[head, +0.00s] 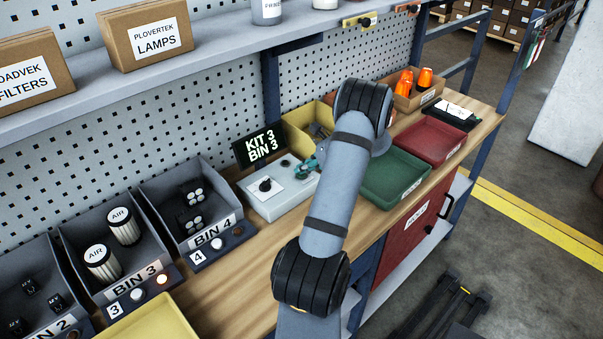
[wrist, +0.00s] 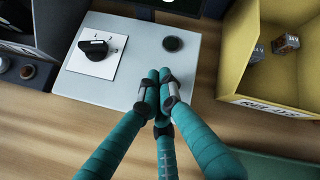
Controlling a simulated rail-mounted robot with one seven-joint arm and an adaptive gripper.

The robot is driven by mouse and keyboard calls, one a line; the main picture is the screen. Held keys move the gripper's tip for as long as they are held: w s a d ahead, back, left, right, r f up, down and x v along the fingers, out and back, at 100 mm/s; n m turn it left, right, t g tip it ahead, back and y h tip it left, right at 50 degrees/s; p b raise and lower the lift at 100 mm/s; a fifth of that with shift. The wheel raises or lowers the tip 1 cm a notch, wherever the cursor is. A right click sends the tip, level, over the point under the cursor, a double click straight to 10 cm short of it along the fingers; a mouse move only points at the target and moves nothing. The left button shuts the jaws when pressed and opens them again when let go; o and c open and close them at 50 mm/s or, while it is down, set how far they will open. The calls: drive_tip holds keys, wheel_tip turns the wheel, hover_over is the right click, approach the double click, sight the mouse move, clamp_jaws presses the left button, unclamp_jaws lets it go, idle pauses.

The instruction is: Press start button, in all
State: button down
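A light grey control box (head: 262,205) stands on the wooden bench; it also shows in the wrist view (wrist: 105,32). On it are a black rotary knob (wrist: 93,49) on a white plate and a round dark button (wrist: 173,43). I cannot read any label that says start. My gripper (wrist: 158,74) has teal fingers with their tips together, and nothing shows between them. In the wrist view the tips appear over the box's front right part, just below the button in the picture. Whether they touch the box I cannot tell. In the head view my gripper (head: 305,168) is partly hidden by my arm.
A display reading "KIT 3 BIN 3" (head: 260,145) stands behind the box. A yellow bin (wrist: 235,50) is close on the right. Green (head: 393,178) and red (head: 430,140) trays lie beyond my arm. BIN 4 (head: 190,205) is on the left; BIN 3's lamp (head: 162,279) glows.

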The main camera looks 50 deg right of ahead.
sight(303, 175)
drive_tip(key=shift+r+p, duration=0.4)
drive_tip(key=shift+r, duration=0.4)
drive_tip(key=shift+r+p, duration=1.65)
drive_tip(key=shift+r, duration=0.95)
